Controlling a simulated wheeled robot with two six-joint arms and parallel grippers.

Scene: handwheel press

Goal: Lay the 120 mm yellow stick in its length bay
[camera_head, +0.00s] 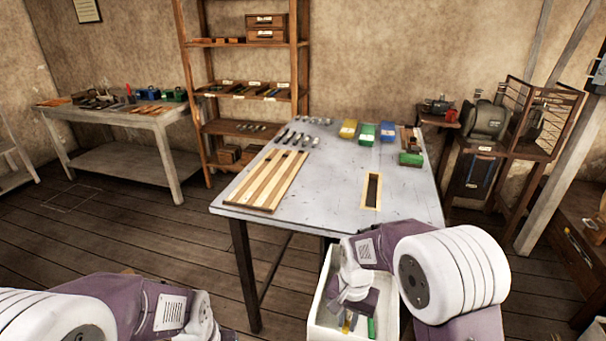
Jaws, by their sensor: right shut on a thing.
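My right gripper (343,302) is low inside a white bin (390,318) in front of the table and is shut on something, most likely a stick. The wrist hides most of what it holds. A small yellow piece (347,322) shows just below the gripper, and a green piece (371,328) lies in the bin beside it. A wooden board with lengthwise strips (268,180) lies on the table's left part; it may hold the length bays. My left arm comes in at the lower left; its fingers do not show.
The grey table (325,195) has a light wooden frame around a dark slot (372,190) near its front right. Yellow (348,129), green (366,133) and blue (387,132) boxes stand at the back. Several small dark and metal parts lie at the back left. The table's middle is clear.

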